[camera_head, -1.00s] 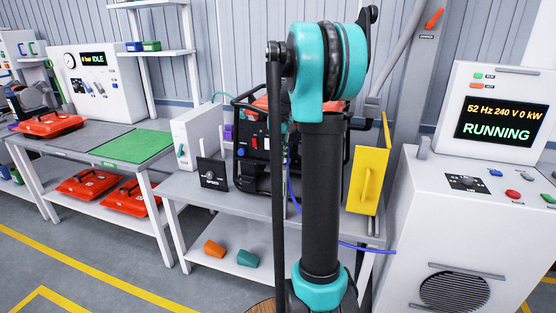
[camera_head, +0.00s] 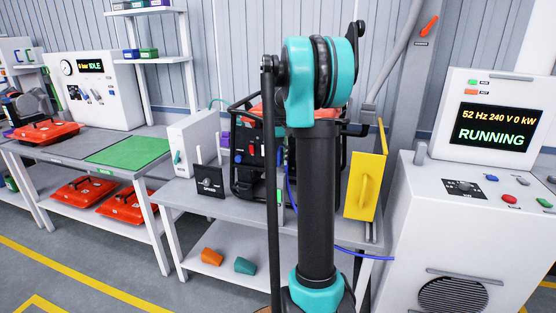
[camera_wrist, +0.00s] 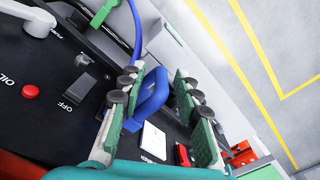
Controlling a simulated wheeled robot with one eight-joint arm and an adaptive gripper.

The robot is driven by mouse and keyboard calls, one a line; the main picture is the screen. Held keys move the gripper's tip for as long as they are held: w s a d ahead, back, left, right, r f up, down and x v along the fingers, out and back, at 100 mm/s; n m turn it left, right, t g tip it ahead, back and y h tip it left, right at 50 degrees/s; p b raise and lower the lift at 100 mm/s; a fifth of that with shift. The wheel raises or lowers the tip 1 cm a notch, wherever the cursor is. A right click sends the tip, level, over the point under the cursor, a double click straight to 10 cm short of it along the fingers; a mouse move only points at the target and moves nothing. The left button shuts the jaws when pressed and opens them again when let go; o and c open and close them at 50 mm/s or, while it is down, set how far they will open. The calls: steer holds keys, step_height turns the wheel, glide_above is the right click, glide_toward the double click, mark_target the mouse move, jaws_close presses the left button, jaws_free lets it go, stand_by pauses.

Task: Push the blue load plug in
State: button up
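I cannot tell how deep the plug sits. In the head view my arm hides much of the generator (camera_head: 243,178) and my gripper is not visible.
The blue cable (camera_head: 350,247) runs to the white load console (camera_head: 450,235), whose screen reads RUNNING, 52 Hz, 240 V, 0 kW. A yellow panel (camera_head: 366,185) stands right of the generator.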

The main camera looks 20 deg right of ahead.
steer(key=shift+r, duration=0.15)
step_height(320, 180, up, 12)
steer(key=shift+f, duration=0.15)
stand_by(0.5)
steer(key=s+a+f+t, duration=0.1)
steer(key=s+a+f, duration=0.3)
steer(key=s+f, duration=0.5)
steer(key=s+a+f+t, duration=0.1)
steer(key=s+a+f, duration=0.3)
steer(key=s+f, duration=0.5)
steer(key=s+a+f+t, duration=0.2)
steer(key=s+a+f, duration=0.2)
steer(key=s+f, duration=0.5)
steer(key=s, duration=0.3)
steer(key=shift+s+a+f+n, duration=0.25)
steer(key=shift+s+a+n, duration=0.05)
steer(key=shift+s+a, duration=0.05)
steer(key=shift+d, duration=0.1)
